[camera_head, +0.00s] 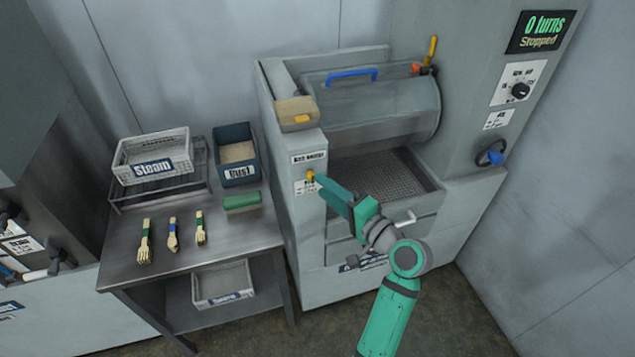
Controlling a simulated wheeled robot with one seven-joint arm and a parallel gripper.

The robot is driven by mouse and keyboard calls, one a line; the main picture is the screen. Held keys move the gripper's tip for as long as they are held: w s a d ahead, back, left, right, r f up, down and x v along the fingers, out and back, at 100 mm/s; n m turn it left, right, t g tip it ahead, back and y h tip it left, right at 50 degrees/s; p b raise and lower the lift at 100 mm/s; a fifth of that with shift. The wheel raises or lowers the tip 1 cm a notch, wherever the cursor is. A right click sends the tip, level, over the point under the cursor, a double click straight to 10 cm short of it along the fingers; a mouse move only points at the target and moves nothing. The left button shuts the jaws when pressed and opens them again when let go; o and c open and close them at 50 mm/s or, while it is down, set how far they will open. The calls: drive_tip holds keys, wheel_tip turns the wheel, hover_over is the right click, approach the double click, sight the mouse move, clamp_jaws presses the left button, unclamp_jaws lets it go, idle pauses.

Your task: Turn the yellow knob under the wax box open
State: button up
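The wax box (291,105) is a small tan box on the upper left front of the grey machine, with a yellow piece at its front. Below it, on the machine's narrow front panel, the small yellow knob (310,175) sits between two white labels. My gripper (319,179) reaches in from the right with its fingertips at the knob. It partly covers the knob and the lower label. I cannot tell whether the fingers touch or enclose the knob, nor which way the knob is turned.
The machine has a drum with a blue handle (351,74) and a mesh tray (385,180) right of my gripper. The display (541,31) reads "0 turns Stopped". A metal table (190,262) at left holds a steam basket (152,157), a dark bin (236,155), a green-topped block (241,203) and wooden utensils (172,235).

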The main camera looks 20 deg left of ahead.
drive_tip(key=v, duration=0.6)
drive_tip(key=shift+d, duration=0.15)
drive_tip(key=shift+s, duration=0.15)
drive_tip(key=s+d+f+m+t+h, duration=0.25)
drive_tip(key=s+f+h, duration=0.45)
drive_tip(key=f, duration=0.5)
drive_tip(key=s+d+f+m+t+h, duration=0.15)
drive_tip(key=s+d+f+h, duration=0.25)
drive_tip(key=s+f, duration=0.6)
drive_tip(key=s+d+f+n+h, duration=0.1)
drive_tip(key=s+n+h, duration=0.1)
drive_tip(key=s, duration=0.3)
drive_tip(key=s+d+f+n+h, duration=0.1)
drive_tip(key=s+d+f+n, duration=0.1)
drive_tip(key=s, duration=0.4)
drive_tip(key=s+a+r+n+t, duration=0.1)
drive_tip(key=s+r+n, duration=0.3)
drive_tip(key=s+r, duration=0.3)
drive_tip(key=s, duration=0.3)
drive_tip(key=shift+s+r+n+t+h, duration=0.25)
drive_tip(key=shift+s+n+t+h, duration=0.05)
drive_tip(key=shift+n, duration=0.1)
